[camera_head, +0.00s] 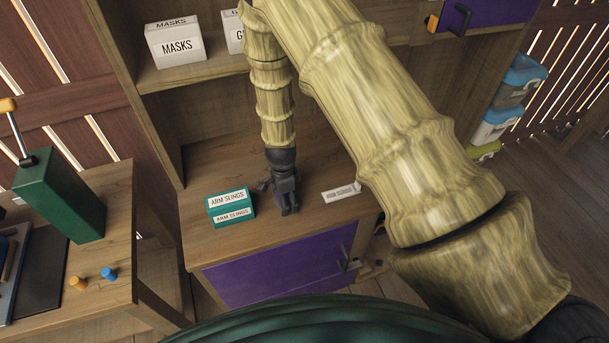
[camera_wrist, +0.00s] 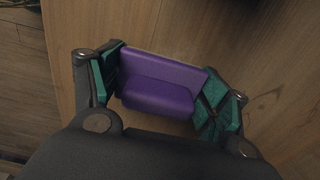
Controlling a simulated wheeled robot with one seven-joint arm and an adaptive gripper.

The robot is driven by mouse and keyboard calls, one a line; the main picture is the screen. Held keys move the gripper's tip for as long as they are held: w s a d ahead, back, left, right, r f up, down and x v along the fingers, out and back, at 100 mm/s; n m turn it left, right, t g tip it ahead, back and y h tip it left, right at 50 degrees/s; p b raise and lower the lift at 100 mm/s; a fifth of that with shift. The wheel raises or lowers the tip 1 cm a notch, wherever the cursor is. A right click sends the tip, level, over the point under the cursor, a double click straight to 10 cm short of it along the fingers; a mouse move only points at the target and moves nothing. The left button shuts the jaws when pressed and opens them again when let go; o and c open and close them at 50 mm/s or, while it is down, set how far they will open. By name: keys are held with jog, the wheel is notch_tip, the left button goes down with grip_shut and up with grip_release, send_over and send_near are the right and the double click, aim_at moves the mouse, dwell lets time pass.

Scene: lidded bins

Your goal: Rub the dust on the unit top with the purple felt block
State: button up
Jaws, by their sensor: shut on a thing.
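The purple felt block (camera_wrist: 158,82) is between the green-padded fingers of my gripper (camera_wrist: 162,92) in the wrist view, with the pads against its two ends. In the head view my gripper (camera_head: 284,198) points down at the wooden unit top (camera_head: 198,172), and the block is mostly hidden behind it. The block is at or just above the surface; I cannot tell whether it touches. I cannot make out the dust clearly in either view.
A purple door (camera_head: 270,275) is below. A MASKS box (camera_head: 175,45) sits on the shelf above.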

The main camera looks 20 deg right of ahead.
aim_at(304, 197)
jog(key=shift+d+f, duration=0.1)
jog(key=shift+d, duration=1.15)
jog(key=shift+d+f, duration=0.15)
jog(key=shift+d, duration=1.75)
jog(key=shift+s+d+r, duration=0.1)
jog(key=shift+d+r, duration=0.05)
jog(key=shift+r, duration=0.2)
notch_tip(304, 197, up, 8)
jog(key=p, duration=0.4)
jog(key=shift+f, duration=0.1)
